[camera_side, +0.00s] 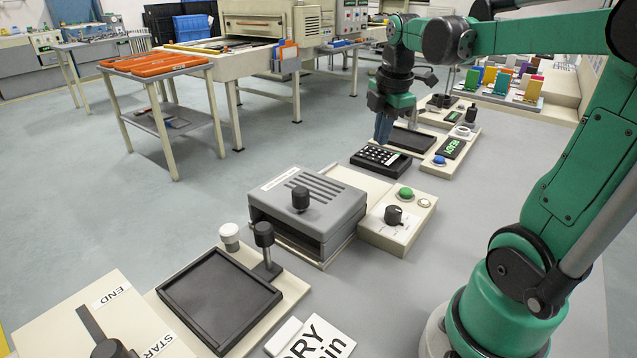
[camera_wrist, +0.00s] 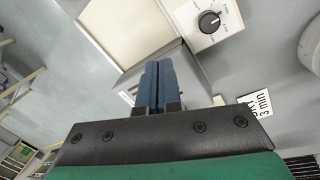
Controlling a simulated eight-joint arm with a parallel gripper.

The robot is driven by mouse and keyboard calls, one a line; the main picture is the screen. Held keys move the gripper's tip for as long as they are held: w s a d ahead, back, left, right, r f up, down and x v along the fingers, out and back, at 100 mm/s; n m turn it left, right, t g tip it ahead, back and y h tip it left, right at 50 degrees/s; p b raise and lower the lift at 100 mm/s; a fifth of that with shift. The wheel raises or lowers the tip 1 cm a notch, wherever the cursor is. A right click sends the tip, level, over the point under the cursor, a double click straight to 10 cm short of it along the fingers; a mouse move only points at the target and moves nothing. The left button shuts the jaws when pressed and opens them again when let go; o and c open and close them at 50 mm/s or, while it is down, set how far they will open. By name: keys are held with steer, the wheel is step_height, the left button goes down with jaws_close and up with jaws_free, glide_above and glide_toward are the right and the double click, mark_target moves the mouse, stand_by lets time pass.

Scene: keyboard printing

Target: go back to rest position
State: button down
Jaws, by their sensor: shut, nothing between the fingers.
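My gripper (camera_side: 383,138) is shut and empty, its blue fingers pointing down above the far part of the bench, beside the black keypad (camera_side: 381,159). The closed fingers also show in the wrist view (camera_wrist: 158,68), pressed together with nothing between them. The grey dryer box (camera_side: 308,208) with a dark knob on top stands nearer the side camera. Whether the fingertips touch anything below is not clear, but they appear to hang in the air.
A control panel with a green button (camera_side: 405,193) and dial adjoins the box; the dial also shows in the wrist view (camera_wrist: 210,22). A dark tray (camera_side: 220,298) lies in front, with a white DRY sign (camera_side: 318,340). Coloured card holders (camera_side: 505,85) stand at the back right.

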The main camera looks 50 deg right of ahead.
steer(key=a+m+t, duration=0.1)
steer(key=a+m, duration=0.1)
steer(key=a, duration=0.1)
steer(key=w+a+f+m+t, duration=0.1)
steer(key=a+m, duration=0.1)
steer(key=a, duration=0.2)
steer(key=a+m+t, duration=0.1)
steer(key=a+m, duration=0.1)
steer(key=a, duration=0.1)
steer(key=shift+w+a+f+m, duration=0.2)
steer(key=shift+f+m, duration=0.05)
steer(key=shift+m, duration=0.15)
steer(key=a+f+m+t+y, duration=0.1)
steer(key=a+f+m+t, duration=0.1)
steer(key=a+m, duration=0.4)
steer(key=shift+s+a+t, duration=0.3)
steer(key=shift+s+a, duration=0.15)
steer(key=shift+a, duration=0.3)
